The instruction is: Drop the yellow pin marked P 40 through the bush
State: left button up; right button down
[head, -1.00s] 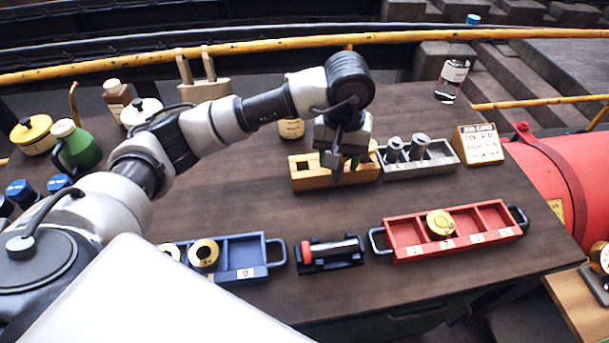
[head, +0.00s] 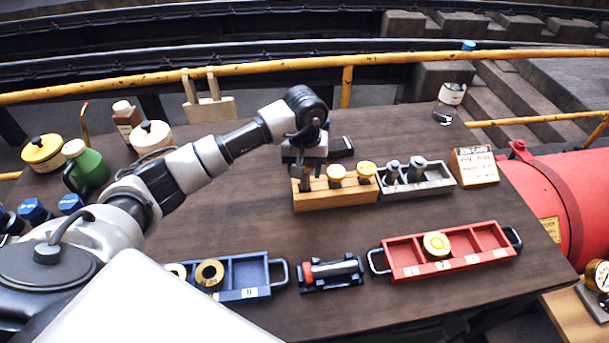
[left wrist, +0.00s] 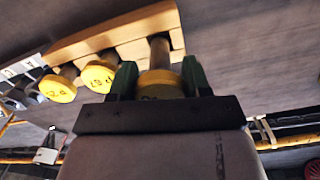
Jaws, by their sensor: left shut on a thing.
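A wooden block (head: 335,201) stands mid-table with yellow-headed pins in a row. My left gripper (head: 305,178) is at its left end, pointing down. In the left wrist view the gripper (left wrist: 158,84) is shut on a yellow pin (left wrist: 160,82), with the grey shaft showing toward the block (left wrist: 115,35). The shaft seems to be still in or right at the block; its mark is unreadable. Two other yellow pins (head: 338,173) (head: 366,170) stand beside it. A brass bush (head: 436,244) sits in a compartment of the red tray (head: 405,272). My right gripper is not in view.
A grey block with metal pins (head: 437,178) and a job card (head: 474,166) stand right of the wooden block. In front are a blue tray (head: 263,292) with brass rings and a black stand (head: 331,273). Bottles and cans crowd the left. Open table lies between the rows.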

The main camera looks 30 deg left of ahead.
aim_at(304, 181)
pick_arm(q)
notch_tip(304, 181, down, 3)
jog(key=shift+f+p, duration=0.1)
jog(key=shift+p, duration=0.65)
jog(key=shift+f, duration=0.4)
jog(key=shift+f, duration=0.1)
jog(key=o, duration=0.8)
jog(key=shift+f, duration=0.1)
jog(key=shift+c, duration=0.2)
jog(key=o, duration=0.5)
jog(key=shift+c, duration=0.2)
